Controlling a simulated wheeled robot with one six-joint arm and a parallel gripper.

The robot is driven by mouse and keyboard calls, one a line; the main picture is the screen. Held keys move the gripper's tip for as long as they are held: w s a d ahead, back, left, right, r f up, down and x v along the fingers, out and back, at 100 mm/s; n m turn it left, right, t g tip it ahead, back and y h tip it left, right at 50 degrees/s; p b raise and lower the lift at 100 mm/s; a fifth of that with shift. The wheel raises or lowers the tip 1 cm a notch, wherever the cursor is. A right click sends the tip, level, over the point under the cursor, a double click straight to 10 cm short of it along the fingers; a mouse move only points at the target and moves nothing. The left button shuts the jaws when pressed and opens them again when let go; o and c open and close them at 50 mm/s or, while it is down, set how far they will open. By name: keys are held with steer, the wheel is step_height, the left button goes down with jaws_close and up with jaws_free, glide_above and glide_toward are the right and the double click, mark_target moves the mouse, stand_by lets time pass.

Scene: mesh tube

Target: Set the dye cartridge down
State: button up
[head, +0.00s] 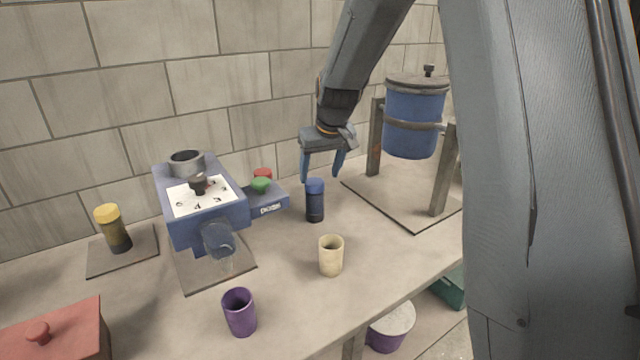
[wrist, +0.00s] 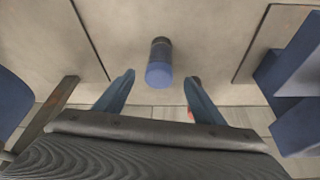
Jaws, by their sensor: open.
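The likely dye cartridge, a dark cylinder with a blue cap (head: 315,200), stands upright on the counter right of the blue machine. In the wrist view the blue-capped cartridge (wrist: 159,66) is ahead of my fingertips, between their lines and apart from both. My gripper (head: 322,180) is open and empty, just above and behind the blue cap in the head view; its two blue fingers (wrist: 158,80) are spread wide in the wrist view. A similar cartridge with a yellow cap (head: 113,228) stands on a dark plate at the far left.
A blue machine (head: 205,232) with a dial and red and green buttons stands left. A blue lidded tank (head: 413,120) hangs in a frame at right. A cream cup (head: 331,256) and a purple cup (head: 239,312) stand in front. A red box (head: 60,335) is front left.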

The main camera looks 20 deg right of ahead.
steer(key=s+f+g, duration=0.2)
steer(key=s+f, duration=0.1)
steer(key=s, duration=1.2)
steer(key=s+f+m+g, duration=0.1)
steer(key=s+f, duration=0.2)
steer(key=s, duration=1.3)
steer(key=shift+s+a+f+g, duration=0.15)
steer(key=shift+a+f+g, duration=0.1)
steer(key=shift+f+g, duration=0.15)
